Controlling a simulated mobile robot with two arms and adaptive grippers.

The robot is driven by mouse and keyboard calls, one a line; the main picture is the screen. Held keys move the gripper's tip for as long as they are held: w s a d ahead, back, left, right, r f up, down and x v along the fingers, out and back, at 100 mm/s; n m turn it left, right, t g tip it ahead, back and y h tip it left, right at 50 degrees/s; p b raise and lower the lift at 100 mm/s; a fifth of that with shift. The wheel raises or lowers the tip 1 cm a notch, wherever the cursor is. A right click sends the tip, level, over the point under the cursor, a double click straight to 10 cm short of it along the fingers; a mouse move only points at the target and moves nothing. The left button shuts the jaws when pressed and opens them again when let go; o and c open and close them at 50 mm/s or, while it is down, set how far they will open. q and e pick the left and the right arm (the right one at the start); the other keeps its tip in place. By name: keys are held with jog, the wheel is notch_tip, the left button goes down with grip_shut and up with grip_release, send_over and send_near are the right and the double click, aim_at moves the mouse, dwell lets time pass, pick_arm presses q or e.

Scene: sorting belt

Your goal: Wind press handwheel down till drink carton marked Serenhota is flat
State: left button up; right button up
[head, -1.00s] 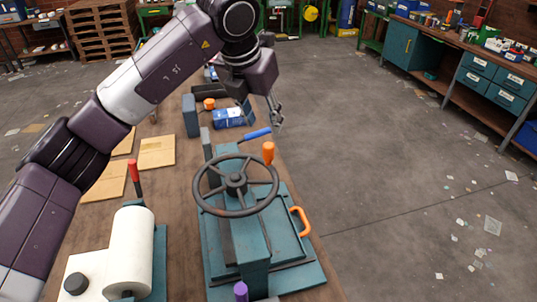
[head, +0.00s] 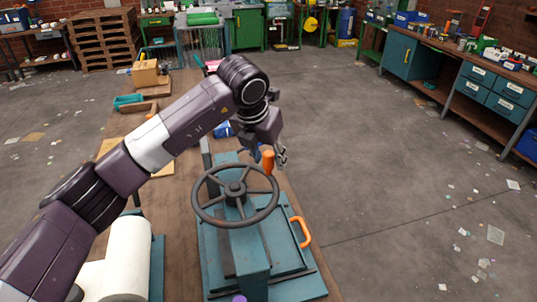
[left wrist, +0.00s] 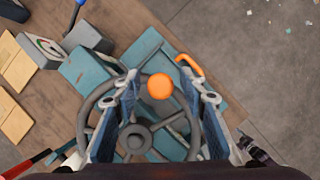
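The press stands on the bench with its dark spoked handwheel (head: 235,188) on top. An upright orange knob (head: 268,161) sits on the wheel's far right rim. My left gripper (head: 281,156) is beside this knob in the head view. In the left wrist view my left gripper (left wrist: 159,84) is open, with a finger on either side of the orange knob (left wrist: 159,86); no contact is clear. The handwheel (left wrist: 135,138) lies below it. I cannot make out a carton marked Serenhota or the inside of the press.
An orange side handle (head: 300,232) stands out at the press's right. A white roll (head: 128,258) stands at the near left. Flat tan boards (left wrist: 14,117) lie on the bench. Open floor (head: 400,190) lies to the right.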

pick_arm(q)
jog(key=shift+f, duration=0.1)
grip_shut()
dwell(0.3)
